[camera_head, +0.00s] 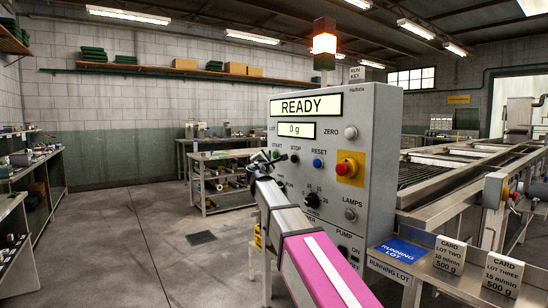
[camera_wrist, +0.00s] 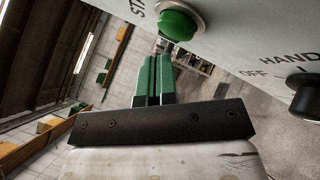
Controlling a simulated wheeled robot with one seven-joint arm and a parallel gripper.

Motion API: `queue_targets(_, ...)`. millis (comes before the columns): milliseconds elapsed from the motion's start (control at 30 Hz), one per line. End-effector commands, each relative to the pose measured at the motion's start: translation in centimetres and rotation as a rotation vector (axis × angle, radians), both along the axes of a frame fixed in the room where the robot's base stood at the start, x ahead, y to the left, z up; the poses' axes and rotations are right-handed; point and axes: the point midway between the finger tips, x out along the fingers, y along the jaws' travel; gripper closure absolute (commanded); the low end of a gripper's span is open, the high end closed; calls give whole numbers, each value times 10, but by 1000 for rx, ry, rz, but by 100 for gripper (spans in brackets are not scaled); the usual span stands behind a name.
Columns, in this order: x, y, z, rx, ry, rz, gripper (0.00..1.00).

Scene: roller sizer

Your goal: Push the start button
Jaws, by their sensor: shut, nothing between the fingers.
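The grey control panel (camera_head: 330,235) stands in the middle of the head view, its display reading READY and 0 g. The green start button (camera_head: 276,155) is at its upper left, under the START label. In the wrist view the green start button (camera_wrist: 178,24) is a round dome in a metal ring at the top. My gripper (camera_head: 268,162) is beside the panel's left part, just below the start button. In the wrist view my gripper's green-faced fingers (camera_wrist: 154,62) are shut and empty. Their tips show just below the button, with a visible gap; the depth between them is unclear.
A black stop button (camera_head: 294,158), a blue reset button (camera_head: 317,163) and a red emergency knob (camera_head: 346,168) on yellow are to the right. A black HAND/OFF selector (camera_wrist: 305,95) juts out at the wrist view's right. Open floor lies left of the panel.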

Motion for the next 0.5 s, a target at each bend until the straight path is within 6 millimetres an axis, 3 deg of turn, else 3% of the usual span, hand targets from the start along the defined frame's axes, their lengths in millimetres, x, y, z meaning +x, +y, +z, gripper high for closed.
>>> queue_targets(500,3,-4,0,0,-1,-1,100)
